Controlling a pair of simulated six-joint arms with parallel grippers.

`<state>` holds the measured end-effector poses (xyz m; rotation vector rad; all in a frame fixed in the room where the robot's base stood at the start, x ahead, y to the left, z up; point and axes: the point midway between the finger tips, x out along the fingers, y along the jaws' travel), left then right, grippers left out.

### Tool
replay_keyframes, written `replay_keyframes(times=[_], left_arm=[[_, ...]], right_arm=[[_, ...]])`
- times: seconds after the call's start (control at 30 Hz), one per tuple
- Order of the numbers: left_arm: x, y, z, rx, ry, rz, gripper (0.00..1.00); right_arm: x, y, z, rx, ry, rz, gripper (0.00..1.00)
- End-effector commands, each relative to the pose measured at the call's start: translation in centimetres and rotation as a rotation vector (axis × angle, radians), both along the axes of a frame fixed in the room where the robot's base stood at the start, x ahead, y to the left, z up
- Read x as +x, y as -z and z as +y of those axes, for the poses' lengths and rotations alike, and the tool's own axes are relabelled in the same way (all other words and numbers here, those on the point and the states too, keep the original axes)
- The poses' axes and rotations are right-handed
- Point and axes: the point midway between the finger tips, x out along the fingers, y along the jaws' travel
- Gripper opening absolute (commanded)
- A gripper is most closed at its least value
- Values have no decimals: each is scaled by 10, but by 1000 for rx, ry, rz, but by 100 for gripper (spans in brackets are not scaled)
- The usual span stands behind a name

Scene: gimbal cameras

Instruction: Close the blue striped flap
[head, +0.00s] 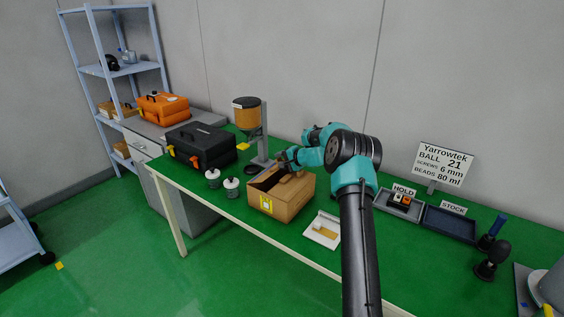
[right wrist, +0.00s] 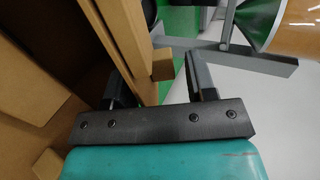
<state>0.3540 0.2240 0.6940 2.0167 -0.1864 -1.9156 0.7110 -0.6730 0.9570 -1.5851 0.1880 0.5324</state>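The open cardboard box (head: 278,204) stands on the green table in the head view, with a yellow label on its front. My right gripper (head: 286,160) is at the box's far rim. In the right wrist view the box's brown cardboard (right wrist: 115,40) fills the left side. There the right gripper (right wrist: 162,88) has its fingers apart, with a cardboard edge between them; I cannot tell whether either finger touches it. No blue stripes can be made out on any flap; the arm and gripper hide part of the box top. My left gripper is not in view.
A hopper (head: 248,115) on a grey stand is just behind the box. Two white-lidded jars (head: 231,188) and a black case (head: 200,147) stand to the left. A small white tray (head: 322,230) lies to the right, with a HOLD tray (head: 385,205) and STOCK tray (head: 449,224) beyond.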

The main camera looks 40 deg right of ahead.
Motion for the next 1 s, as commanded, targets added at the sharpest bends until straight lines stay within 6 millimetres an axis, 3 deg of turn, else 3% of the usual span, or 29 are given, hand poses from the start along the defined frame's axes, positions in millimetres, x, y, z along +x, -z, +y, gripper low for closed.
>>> replay_keyframes(times=[0.27,0.47,1.0], left_arm=[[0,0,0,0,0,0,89],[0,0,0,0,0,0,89],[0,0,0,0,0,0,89]], right_arm=[[-3,-1,-1,0,0,0,51],[-20,-11,-5,-1,0,1,51],[-109,-56,-25,-1,3,0,51]])
